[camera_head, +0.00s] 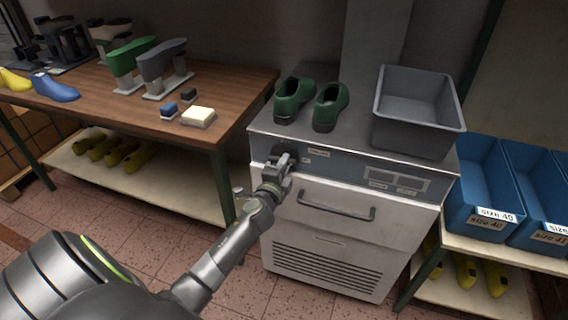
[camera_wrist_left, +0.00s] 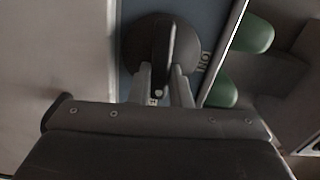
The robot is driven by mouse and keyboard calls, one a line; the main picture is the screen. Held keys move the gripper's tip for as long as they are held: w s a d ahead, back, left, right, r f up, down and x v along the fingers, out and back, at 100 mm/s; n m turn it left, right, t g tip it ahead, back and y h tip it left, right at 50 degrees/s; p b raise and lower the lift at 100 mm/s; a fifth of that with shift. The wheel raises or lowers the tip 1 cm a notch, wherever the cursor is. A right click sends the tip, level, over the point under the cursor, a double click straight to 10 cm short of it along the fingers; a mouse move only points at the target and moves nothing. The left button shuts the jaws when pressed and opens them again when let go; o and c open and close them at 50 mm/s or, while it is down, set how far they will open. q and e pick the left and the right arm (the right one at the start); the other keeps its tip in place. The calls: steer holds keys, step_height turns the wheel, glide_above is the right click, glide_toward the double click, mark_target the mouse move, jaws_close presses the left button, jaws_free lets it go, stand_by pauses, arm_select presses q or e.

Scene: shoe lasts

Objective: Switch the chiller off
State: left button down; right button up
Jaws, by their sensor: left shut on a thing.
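The chiller (camera_head: 335,225) is a white cabinet with a grey-blue control panel, a dark door handle and a vent grille low on its front. Its round black knob (camera_wrist_left: 150,50) with a raised grip bar fills the upper middle of the left wrist view. My left gripper (camera_head: 285,163) is at the left end of the panel and hides most of the knob in the head view. In the wrist view its fingers (camera_wrist_left: 162,88) are shut on the knob's bar. A label beside the knob is partly visible and appears to read "ON". My right gripper is not in view.
Green shoes (camera_head: 330,106) and a grey bin (camera_head: 418,112) stand on the chiller's top. A wooden table (camera_head: 110,100) with shoe lasts is at the left.

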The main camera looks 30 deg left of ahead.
arm_select(q)
steer(key=shift+f+m, duration=0.15)
steer(key=shift+m, duration=0.35)
steer(key=c, duration=1.3)
jaws_free()
steer(key=shift+c, duration=0.2)
steer(key=v, duration=1.7)
steer(key=shift+s+d, duration=0.2)
